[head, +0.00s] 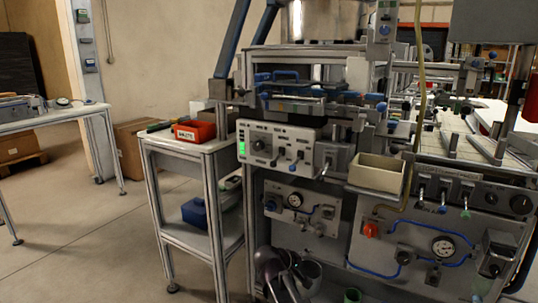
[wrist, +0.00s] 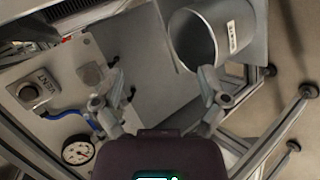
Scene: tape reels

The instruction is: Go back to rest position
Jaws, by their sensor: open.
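My gripper (wrist: 162,82) shows in the wrist view, its two fingers spread wide apart with nothing between them. Behind the fingers are a plain grey panel (wrist: 150,70) and an open grey cylinder (wrist: 212,35) with a small white label at the upper right. A gauge (wrist: 78,152) and a panel with knobs (wrist: 45,88) lie to the left of the fingers.
The head view shows a machine frame with a control box (head: 280,146) and a beige bin (head: 376,172). A side table (head: 185,146) carries a red box (head: 195,132); a blue box (head: 194,213) sits on its lower shelf. Open floor (head: 80,240) lies at the left.

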